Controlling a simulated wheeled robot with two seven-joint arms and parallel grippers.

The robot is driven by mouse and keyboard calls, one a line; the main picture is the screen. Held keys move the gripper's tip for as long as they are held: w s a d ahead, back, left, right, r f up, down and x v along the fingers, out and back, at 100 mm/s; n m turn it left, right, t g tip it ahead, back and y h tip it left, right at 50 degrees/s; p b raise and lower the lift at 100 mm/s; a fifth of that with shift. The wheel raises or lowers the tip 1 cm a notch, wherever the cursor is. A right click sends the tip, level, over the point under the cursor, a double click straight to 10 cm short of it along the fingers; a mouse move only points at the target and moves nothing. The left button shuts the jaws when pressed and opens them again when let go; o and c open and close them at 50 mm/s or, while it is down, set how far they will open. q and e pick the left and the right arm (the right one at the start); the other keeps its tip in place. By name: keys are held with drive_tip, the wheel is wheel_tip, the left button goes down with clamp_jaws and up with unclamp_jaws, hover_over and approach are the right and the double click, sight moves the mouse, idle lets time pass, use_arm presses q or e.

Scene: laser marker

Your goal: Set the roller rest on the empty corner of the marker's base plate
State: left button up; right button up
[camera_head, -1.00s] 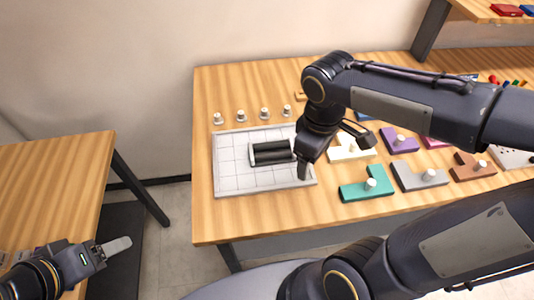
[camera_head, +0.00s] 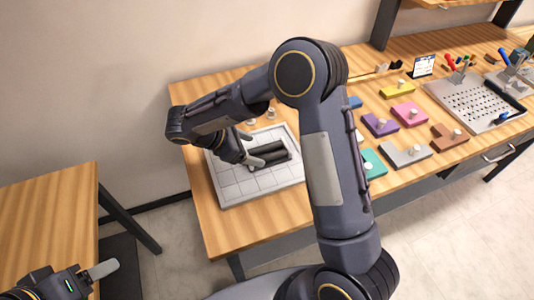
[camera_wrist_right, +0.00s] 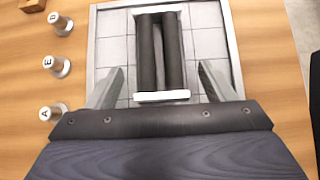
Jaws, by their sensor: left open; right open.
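The roller rest (camera_head: 268,154), two dark rollers between pale end plates, lies on a light grey gridded tray (camera_head: 232,192). It also shows in the right wrist view (camera_wrist_right: 161,50), with its near white end plate facing my gripper. My right gripper (camera_head: 252,148) is open and empty at the tray, close to the rest's left end. In the wrist view its two fingers (camera_wrist_right: 161,78) stand apart on either side of that end; contact cannot be told. My left gripper (camera_head: 103,270) is open at the lower left, away from the rest.
Lettered knobs (camera_wrist_right: 56,65) stand beside the tray. Coloured knobbed blocks, including a grey one (camera_head: 404,155) and a purple one (camera_head: 380,125), spread to the right. My right arm covers part of the table.

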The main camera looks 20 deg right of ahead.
sight(264, 150)
drive_tip(key=x, duration=0.3)
drive_tip(key=p+x, duration=0.1)
drive_tip(key=shift+d, duration=0.6)
drive_tip(key=c, duration=1.2)
drive_tip(key=shift+c, duration=0.6)
drive_tip(key=shift+r, duration=0.15)
